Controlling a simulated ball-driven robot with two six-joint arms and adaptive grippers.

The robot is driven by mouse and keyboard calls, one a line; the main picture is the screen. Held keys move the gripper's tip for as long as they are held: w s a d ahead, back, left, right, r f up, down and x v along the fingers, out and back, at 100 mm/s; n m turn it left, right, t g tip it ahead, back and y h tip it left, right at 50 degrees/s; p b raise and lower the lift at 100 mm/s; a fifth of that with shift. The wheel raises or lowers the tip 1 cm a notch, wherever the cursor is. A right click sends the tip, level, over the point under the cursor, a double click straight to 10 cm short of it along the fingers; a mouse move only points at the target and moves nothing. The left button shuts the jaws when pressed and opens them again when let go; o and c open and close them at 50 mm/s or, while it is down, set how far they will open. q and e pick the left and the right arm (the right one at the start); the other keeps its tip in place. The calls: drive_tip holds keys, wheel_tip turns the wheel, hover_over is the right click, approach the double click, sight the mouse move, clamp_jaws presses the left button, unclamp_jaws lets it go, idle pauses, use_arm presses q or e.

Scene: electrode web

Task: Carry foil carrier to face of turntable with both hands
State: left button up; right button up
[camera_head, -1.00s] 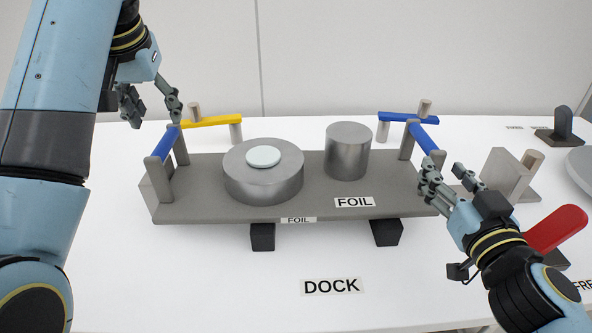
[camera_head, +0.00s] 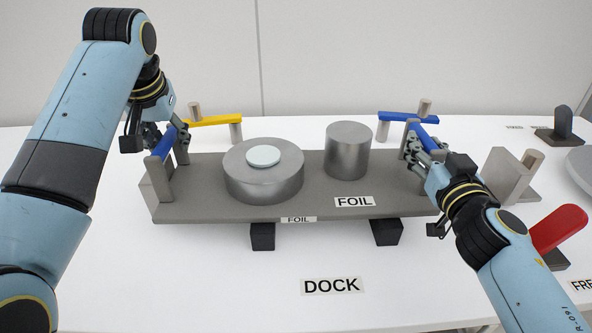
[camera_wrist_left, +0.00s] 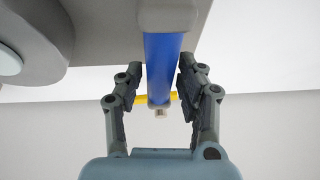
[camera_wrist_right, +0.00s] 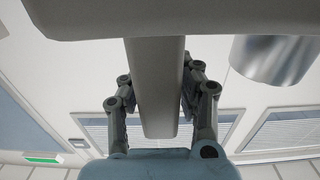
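The foil carrier (camera_head: 225,212) is a long grey tray labelled FOIL, level on dark blocks. It bears a wide metal disc (camera_head: 262,187) with a pale cap and a metal cylinder (camera_head: 347,152). My left gripper (camera_head: 166,138) is at its blue left handle (camera_head: 162,148). In the left wrist view that handle (camera_wrist_left: 163,65) lies between the open fingers (camera_wrist_left: 156,85), with gaps both sides. My right gripper (camera_head: 411,147) is at the blue right handle (camera_head: 424,138). In the right wrist view, open fingers (camera_wrist_right: 154,90) flank a grey bar (camera_wrist_right: 158,85); contact is unclear. A round grey edge (camera_head: 583,165), possibly the turntable, is cut off at right.
A yellow bar (camera_head: 212,120) and a blue bar (camera_head: 405,117) on posts stand behind the carrier. A grey block (camera_head: 507,175) and a red lever (camera_head: 560,228) stand at right. The table around the DOCK label (camera_head: 332,286) is clear.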

use_arm(q)
clamp_jaws()
use_arm(e)
clamp_jaws()
